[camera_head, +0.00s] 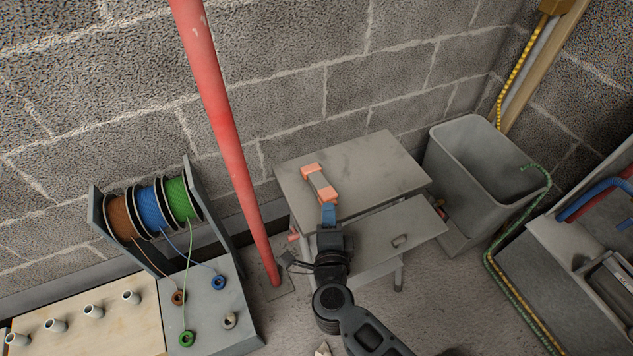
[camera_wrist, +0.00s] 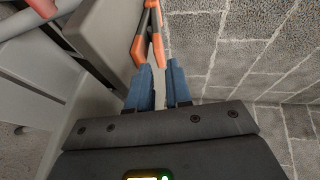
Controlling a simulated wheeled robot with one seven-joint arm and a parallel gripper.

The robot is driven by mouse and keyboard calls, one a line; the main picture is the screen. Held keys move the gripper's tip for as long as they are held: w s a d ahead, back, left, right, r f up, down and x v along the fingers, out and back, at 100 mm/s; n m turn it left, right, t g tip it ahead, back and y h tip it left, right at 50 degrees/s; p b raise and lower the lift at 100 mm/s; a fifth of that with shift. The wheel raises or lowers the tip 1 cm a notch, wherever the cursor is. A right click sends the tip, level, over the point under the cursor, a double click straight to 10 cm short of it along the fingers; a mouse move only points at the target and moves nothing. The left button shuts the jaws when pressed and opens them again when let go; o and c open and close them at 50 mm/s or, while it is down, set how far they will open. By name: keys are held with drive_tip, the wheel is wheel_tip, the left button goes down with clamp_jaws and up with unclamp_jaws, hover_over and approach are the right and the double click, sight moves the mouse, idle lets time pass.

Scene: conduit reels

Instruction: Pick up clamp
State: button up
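The clamp (camera_head: 319,182) has orange ends and a grey middle. It lies on top of the grey cabinet (camera_head: 375,165) near its left edge. In the wrist view the clamp (camera_wrist: 146,42) is at the top centre, just beyond the fingertips. My gripper (camera_head: 328,212) has blue fingers and is at the cabinet's front edge, pointing at the clamp's near end. In the wrist view the two fingers of my gripper (camera_wrist: 160,80) stand apart with a narrow gap, in line with the clamp. I cannot tell whether they touch it.
A drawer (camera_head: 405,228) juts from the cabinet front, to the right of my arm. A red pipe (camera_head: 232,140) stands to the left. A grey bin (camera_head: 455,165) is to the right. A rack with cable reels (camera_head: 152,208) stands at the left.

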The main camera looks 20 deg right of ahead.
sight(330, 198)
drive_tip(key=shift+d+b+x, duration=0.1)
drive_tip(key=shift+b+x, duration=0.1)
drive_tip(key=shift+x, duration=1.15)
drive_tip(key=shift+d+b+x, duration=0.15)
drive_tip(key=shift+x, duration=1.25)
drive_tip(key=shift+s+f, duration=0.1)
drive_tip(key=shift+s, duration=0.1)
clamp_jaws()
